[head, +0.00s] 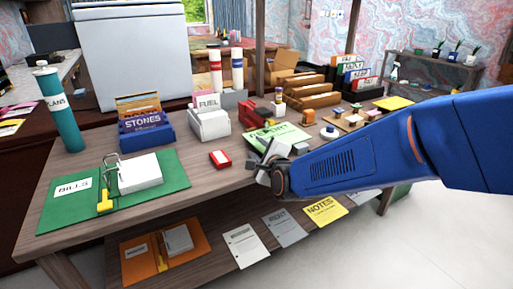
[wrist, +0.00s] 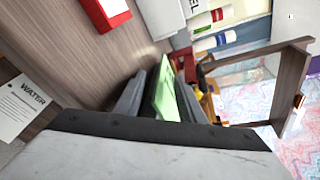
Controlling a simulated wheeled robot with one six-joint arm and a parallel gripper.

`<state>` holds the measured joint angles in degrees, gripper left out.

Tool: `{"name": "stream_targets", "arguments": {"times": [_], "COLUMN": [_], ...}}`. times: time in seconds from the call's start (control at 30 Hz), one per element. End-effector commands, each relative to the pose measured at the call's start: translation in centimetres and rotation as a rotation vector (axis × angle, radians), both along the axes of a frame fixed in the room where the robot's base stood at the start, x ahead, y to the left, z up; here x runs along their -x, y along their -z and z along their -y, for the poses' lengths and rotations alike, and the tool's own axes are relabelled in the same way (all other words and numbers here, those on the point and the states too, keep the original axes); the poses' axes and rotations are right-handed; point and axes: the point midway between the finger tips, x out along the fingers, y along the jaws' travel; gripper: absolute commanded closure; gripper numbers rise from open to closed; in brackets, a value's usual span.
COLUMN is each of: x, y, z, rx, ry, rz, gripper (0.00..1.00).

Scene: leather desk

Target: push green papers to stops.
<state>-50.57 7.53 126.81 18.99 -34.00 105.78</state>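The green papers (head: 284,132), with large dark lettering, lie on the desk right of centre in the head view. My gripper (head: 268,168) is at their near edge and hides part of them. In the wrist view the green papers (wrist: 164,92) show between the two dark fingers of my gripper (wrist: 160,98), which stand apart. I cannot tell whether the fingers touch the papers. A red block (head: 250,114) stands at the papers' far left side and also shows in the wrist view (wrist: 188,66). I cannot tell whether it is a stop.
A small red box (head: 220,158) lies left of my gripper. A white FUEL holder (head: 209,124) and a blue STONES box (head: 146,130) stand behind. Small stamps and blocks (head: 350,121) crowd the right. A green BILLS folder (head: 75,208) lies at the left. Bare desk lies in front.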

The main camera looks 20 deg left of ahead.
Motion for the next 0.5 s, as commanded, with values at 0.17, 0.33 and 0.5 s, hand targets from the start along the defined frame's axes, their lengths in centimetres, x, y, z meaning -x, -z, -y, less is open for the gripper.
{"name": "stream_targets", "arguments": {"times": [0.17, 0.33, 0.5], "x": [2.3, 4.4, 6.6], "y": [-0.7, -1.3, -1.9], "z": [1.9, 3.7, 5.5], "rx": [-0.001, -0.002, -0.003], "ry": [-0.001, -0.001, -0.001], "rz": [0.001, 0.002, 0.001], "gripper": [0.64, 0.64, 0.64]}}
